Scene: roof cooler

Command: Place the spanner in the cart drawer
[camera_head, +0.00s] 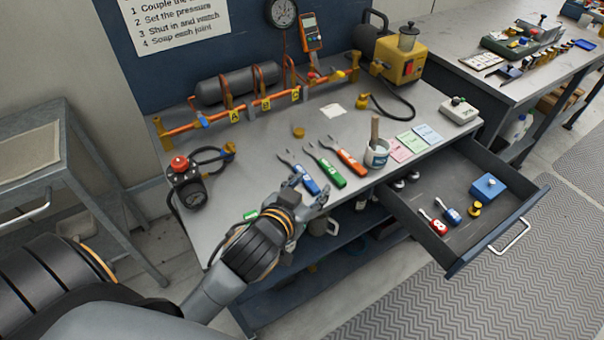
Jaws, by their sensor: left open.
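Three slim tools with grey metal ends lie side by side on the bench: one with a blue handle (309,186), one with a green handle (331,173) and one with an orange handle (350,162). I cannot tell from their small ends which is the spanner. My left gripper (308,194) is open at the bench's front edge, close to the blue handle; I cannot tell whether they touch. The cart drawer (496,240) is pulled out at the right. My right gripper is not in view.
In the drawer lie a red item (438,227), a blue item (452,215), a yellow piece (474,209) and a blue box (488,186). Orange pipework (220,113) runs along the bench's back.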

